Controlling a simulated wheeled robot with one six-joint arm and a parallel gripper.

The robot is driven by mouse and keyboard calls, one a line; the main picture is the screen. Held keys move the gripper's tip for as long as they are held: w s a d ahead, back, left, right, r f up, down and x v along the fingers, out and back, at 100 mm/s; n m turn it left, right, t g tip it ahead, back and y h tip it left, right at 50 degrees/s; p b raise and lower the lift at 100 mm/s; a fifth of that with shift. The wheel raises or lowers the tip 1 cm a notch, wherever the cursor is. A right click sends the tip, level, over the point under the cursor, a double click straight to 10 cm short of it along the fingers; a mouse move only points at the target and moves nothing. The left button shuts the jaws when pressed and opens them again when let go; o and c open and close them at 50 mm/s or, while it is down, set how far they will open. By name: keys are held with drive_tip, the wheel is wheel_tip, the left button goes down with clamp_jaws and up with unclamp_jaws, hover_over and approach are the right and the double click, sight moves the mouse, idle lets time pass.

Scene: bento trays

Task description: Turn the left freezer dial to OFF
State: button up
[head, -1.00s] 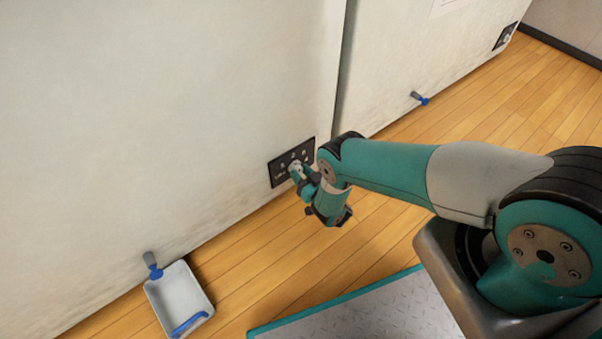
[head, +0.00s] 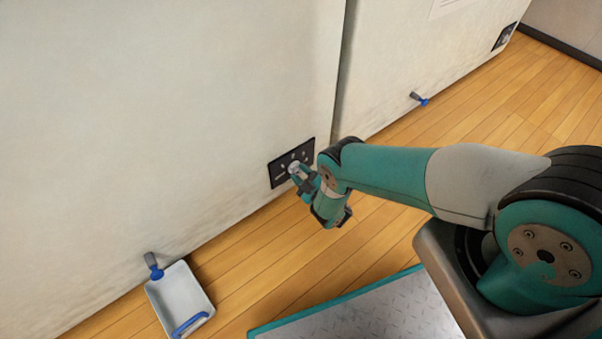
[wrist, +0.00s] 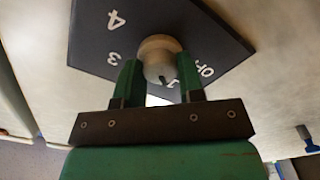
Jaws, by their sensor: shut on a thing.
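The left freezer (head: 180,90) has a black dial panel (head: 276,180) low on its front. The pale round dial (wrist: 158,45) is in the wrist view, with white marks 4, 3 and OFF around it. A digit that looks like 1 shows partly beside the right finger. A dark mark on the dial's lower edge faces near that digit, short of OFF. My gripper (wrist: 160,76) is shut on the dial, one finger on each side. It also shows at the panel in the head view (head: 302,177). The mark 2 is not visible.
A right freezer (head: 420,50) stands beyond a narrow gap, with its own dark panel (head: 505,37).

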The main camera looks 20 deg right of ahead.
drive_tip(key=n, duration=0.4)
drive_tip(key=shift+n, duration=2.6)
drive_tip(key=o, duration=0.9)
drive_tip(key=shift+d+p, duration=0.1)
drive_tip(key=shift+p, duration=0.3)
